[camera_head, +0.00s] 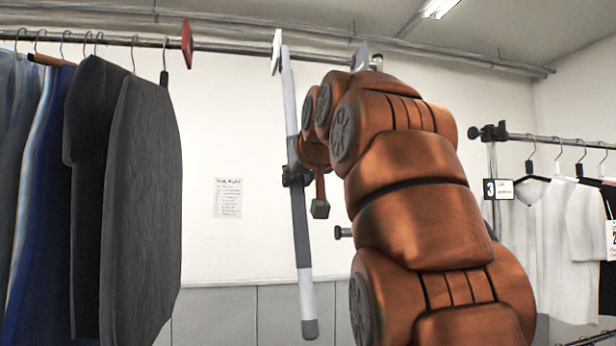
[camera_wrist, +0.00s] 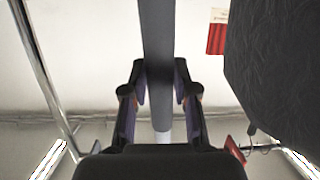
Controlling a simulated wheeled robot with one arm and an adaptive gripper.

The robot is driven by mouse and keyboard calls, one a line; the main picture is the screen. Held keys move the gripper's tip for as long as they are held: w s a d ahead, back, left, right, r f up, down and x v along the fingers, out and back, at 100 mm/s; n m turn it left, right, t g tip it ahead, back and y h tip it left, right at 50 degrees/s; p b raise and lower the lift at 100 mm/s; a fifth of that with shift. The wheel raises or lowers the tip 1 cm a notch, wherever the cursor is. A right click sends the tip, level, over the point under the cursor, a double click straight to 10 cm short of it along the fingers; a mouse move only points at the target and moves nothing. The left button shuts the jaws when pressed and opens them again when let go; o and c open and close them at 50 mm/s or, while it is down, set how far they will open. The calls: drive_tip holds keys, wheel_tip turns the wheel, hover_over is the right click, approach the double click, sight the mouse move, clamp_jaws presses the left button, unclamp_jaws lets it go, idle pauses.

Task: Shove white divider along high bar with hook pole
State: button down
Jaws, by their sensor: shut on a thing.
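The white divider (camera_head: 276,52) hangs on the high bar (camera_head: 228,48), between a red divider (camera_head: 187,44) at left and a pale lavender divider (camera_head: 360,57) at right. The hook pole (camera_head: 302,240) stands nearly upright, grey with a white band low down. Its top end is just right of the white divider; I cannot tell whether they touch. My gripper (camera_head: 297,176) is shut around the pole's middle. In the wrist view the pole (camera_wrist: 157,40) runs between the fingers of my gripper (camera_wrist: 160,85).
Dark and blue garments (camera_head: 140,200) hang at left on the high bar. A lower rail (camera_head: 560,141) with white and black shirts (camera_head: 565,240) stands at right. A paper notice (camera_head: 228,198) is on the wall. The bar between the red and white dividers is clear.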

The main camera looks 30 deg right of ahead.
drive_tip(key=w+a+p, duration=0.2)
drive_tip(key=w+a, duration=0.1)
drive_tip(key=a, duration=0.5)
drive_tip(key=w+a+p, duration=0.1)
drive_tip(key=w+a, duration=0.1)
drive_tip(key=a, duration=0.6)
drive_tip(key=shift+w+a+p, duration=0.4)
idle(1.3)
drive_tip(key=shift+d, duration=0.15)
